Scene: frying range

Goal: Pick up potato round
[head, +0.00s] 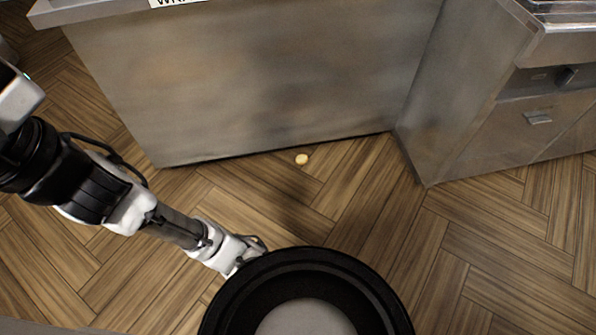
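The potato round (302,159) is a small, pale yellow, rounded piece. It lies on the wooden floor close to the base of the metal counter, near the middle of the head view. My arm reaches in from the left. My gripper (246,258) is below and to the left of the potato round in the picture, apart from it. The gripper's fingers are small and partly hidden beside a black round part at the bottom, so I cannot tell whether they are open or shut.
A metal counter (250,75) stands right behind the potato round. A metal cabinet unit with drawers (505,125) stands at the right and forms a corner with it. The herringbone wood floor (395,215) is clear around the potato round.

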